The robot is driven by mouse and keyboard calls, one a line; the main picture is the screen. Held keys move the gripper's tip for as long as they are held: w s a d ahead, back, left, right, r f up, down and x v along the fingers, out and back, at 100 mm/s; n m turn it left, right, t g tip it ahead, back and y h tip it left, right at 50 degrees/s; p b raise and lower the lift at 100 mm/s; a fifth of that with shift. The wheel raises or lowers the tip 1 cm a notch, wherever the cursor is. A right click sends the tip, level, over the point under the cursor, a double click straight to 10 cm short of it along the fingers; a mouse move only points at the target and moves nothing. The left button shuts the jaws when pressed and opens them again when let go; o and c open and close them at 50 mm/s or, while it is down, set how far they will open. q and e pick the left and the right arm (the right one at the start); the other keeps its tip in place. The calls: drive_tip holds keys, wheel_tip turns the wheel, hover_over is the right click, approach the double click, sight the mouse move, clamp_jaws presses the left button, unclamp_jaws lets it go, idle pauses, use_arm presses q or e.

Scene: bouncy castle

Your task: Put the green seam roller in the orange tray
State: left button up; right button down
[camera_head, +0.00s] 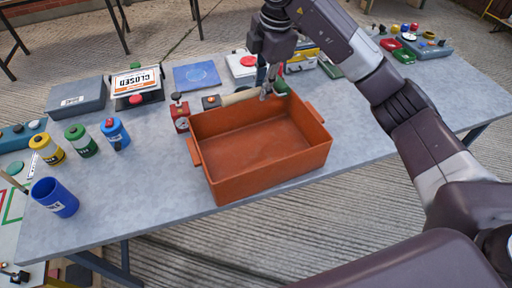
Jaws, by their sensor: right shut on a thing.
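The orange tray (258,178) stands empty on the grey table, its near wall towards me. My right gripper (267,87) points down at the tray's far edge and is shut on the green seam roller. The roller's green end (281,88) shows just right of the fingers, and a pale handle runs left from them above the far rim. The fingers cover part of the roller. I cannot tell whether it touches the rim. My left gripper is not in view.
A red device with a gauge (181,114) stands close to the tray's left far corner. Yellow, green and blue canisters (115,133) and a blue cup (55,197) stand at the left.

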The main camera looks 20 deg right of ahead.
drive_tip(key=f+p, duration=0.1)
drive_tip(key=f, duration=0.5)
drive_tip(key=f+p, duration=0.1)
drive_tip(key=f, duration=0.6)
drive_tip(key=d+f+p, duration=0.1)
drive_tip(key=f, duration=0.6)
drive_tip(key=shift+f, duration=0.25)
drive_tip(key=shift+f, duration=0.6)
drive_tip(key=c, duration=1.8)
unclamp_jaws()
